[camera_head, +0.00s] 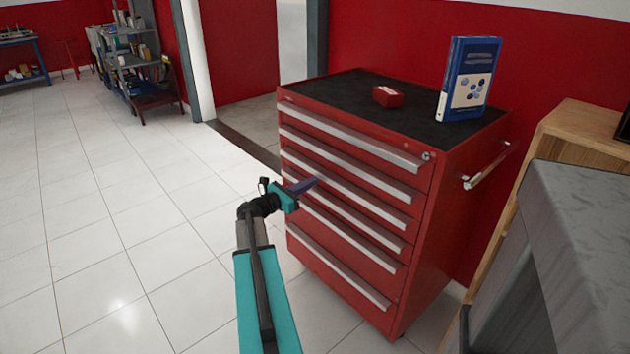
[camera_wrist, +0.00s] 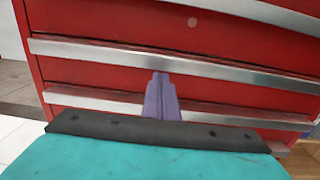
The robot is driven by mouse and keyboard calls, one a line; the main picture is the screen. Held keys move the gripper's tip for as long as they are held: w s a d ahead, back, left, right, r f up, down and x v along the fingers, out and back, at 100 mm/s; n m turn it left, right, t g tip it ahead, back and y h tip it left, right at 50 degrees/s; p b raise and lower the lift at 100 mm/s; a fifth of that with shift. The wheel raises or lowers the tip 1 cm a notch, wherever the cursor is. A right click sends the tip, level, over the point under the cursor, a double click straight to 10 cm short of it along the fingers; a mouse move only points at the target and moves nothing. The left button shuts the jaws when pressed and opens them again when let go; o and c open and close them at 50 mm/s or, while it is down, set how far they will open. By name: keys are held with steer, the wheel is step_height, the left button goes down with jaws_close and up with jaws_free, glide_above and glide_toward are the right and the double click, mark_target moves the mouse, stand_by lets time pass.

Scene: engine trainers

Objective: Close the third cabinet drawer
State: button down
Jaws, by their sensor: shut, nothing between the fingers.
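The red tool cabinet (camera_head: 437,215) has several drawers stacked on its front, each with a long silver handle. The third drawer from the top (camera_head: 372,205) looks about level with its neighbours; I cannot tell if a small gap is left. My gripper (camera_head: 316,182) is shut and empty, its purple fingers pointing at the cabinet front around the third drawer's height. In the wrist view, the shut fingers (camera_wrist: 159,78) overlap a silver handle (camera_wrist: 220,72), with another handle (camera_wrist: 85,98) below. Whether they touch the front is unclear.
A side handle (camera_head: 488,168) sticks out at the right. A grey-topped bench (camera_head: 590,225) stands close at the right. The tiled floor at the left is clear.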

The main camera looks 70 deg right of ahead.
steer(key=v, duration=1.1)
steer(key=shift+p, duration=0.35)
steer(key=shift+a, duration=0.15)
